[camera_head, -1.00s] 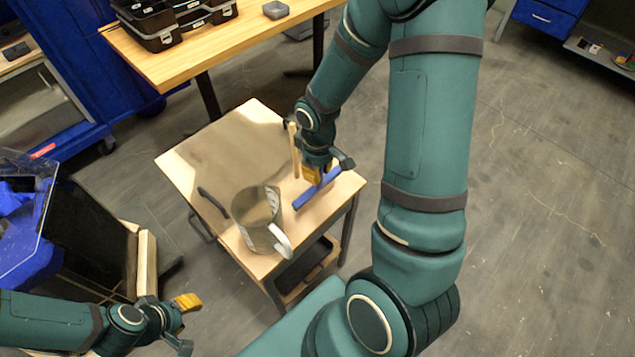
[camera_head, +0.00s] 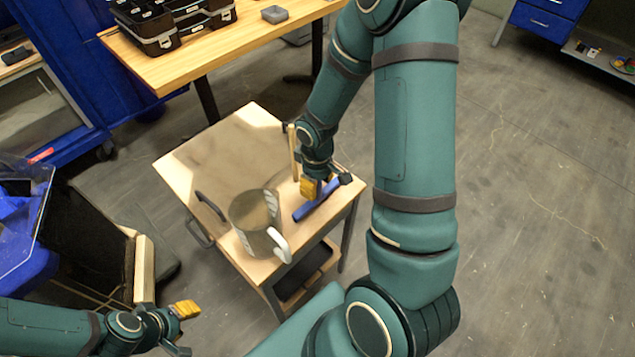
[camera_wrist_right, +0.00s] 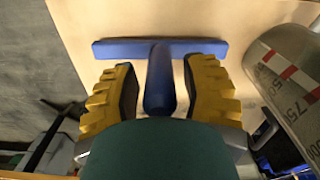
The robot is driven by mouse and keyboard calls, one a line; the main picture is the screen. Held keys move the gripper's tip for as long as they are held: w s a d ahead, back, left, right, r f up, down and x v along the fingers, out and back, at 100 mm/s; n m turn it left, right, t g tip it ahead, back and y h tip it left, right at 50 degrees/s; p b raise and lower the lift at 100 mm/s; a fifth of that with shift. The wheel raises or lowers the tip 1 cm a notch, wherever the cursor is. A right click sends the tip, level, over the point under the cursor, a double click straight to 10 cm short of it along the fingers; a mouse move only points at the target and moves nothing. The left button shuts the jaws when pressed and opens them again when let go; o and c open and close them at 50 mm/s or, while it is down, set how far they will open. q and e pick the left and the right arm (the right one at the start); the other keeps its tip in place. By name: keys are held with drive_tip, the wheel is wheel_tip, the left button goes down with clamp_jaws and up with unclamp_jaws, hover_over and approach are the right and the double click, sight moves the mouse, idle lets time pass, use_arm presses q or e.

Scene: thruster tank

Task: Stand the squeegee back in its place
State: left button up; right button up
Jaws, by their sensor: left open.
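The blue squeegee (camera_head: 322,203) is at the right end of the small wooden table (camera_head: 215,150). In the right wrist view its wide blue bar (camera_wrist_right: 112,49) runs across the top, with a rounded blue grip (camera_wrist_right: 160,85) pointing toward the camera. My right gripper (camera_head: 308,188) is low at the squeegee. In the wrist view its yellow fingers (camera_wrist_right: 160,95) stand either side of the blue grip, with bare wood visible in the gaps. My left gripper (camera_head: 180,330) is open and empty at the lower left, away from the table.
A grey measuring jug (camera_head: 250,212) with a white handle stands left of the squeegee, close to the right gripper, and shows in the wrist view (camera_wrist_right: 290,75). A pale upright stick (camera_head: 293,150) is beside the right gripper. A workbench (camera_head: 190,65) with black cases is behind.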

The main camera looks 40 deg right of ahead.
drive_tip(key=shift+r, duration=0.1)
drive_tip(key=shift+r+p, duration=0.3)
drive_tip(key=shift+r, duration=0.05)
wheel_tip(320, 180, up, 12)
drive_tip(key=p, duration=0.3)
drive_tip(key=shift+w+f, duration=0.1)
drive_tip(key=shift+f, duration=0.15)
